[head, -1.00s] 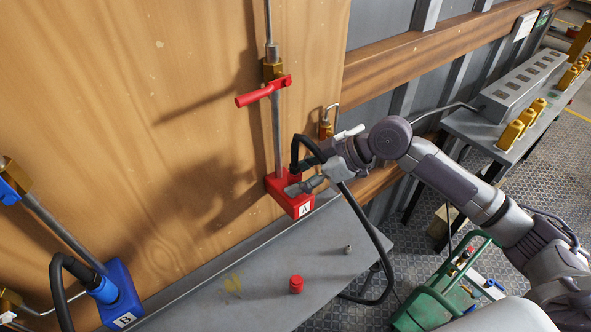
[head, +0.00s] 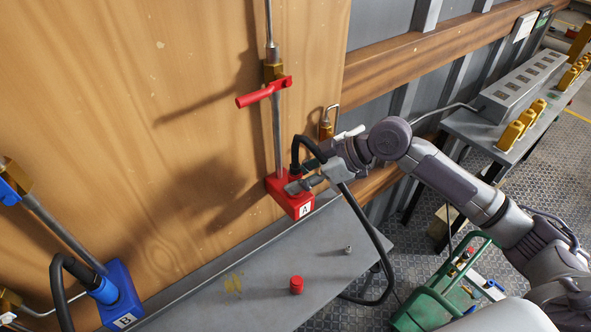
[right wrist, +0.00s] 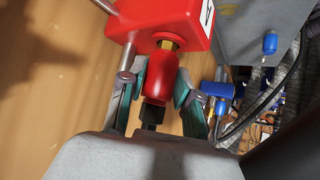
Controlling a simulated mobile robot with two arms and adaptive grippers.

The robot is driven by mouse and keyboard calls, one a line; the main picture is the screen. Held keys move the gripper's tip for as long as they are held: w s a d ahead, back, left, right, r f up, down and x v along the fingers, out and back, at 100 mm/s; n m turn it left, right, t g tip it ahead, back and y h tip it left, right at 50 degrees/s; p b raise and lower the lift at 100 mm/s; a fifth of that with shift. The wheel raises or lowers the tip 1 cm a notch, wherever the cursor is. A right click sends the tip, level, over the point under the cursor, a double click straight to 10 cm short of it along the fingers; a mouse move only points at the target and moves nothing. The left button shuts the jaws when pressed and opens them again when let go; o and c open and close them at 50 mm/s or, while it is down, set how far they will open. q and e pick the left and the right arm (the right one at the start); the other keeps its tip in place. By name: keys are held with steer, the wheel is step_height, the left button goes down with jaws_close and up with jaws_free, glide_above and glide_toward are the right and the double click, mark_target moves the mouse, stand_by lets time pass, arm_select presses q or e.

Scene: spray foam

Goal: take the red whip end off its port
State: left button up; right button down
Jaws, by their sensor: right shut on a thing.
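The red block marked A (head: 281,194) is on the lower wooden wall, and it also shows at the top of the right wrist view (right wrist: 165,15). A brass port (right wrist: 167,44) comes out of it. The red whip end (right wrist: 157,86) sits against this port, in line with it, with a black hose (head: 362,213) on its other end. My right gripper (head: 296,178) is at the block. In the head view the fingers mostly hide the whip end.
A red lever (head: 262,92) is above the block. A grey shelf (head: 235,300) below bears a red cap (head: 296,284) and a small metal fitting (head: 348,250). A blue block marked B (head: 122,295) is at the lower left. A green crate (head: 420,312) is on the floor at right.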

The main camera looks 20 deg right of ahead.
mark_target(298, 172)
steer(key=shift+r, duration=0.25)
steer(key=shift+r+p, duration=2.95)
steer(key=shift+r, duration=0.15)
steer(key=shift+f, duration=0.1)
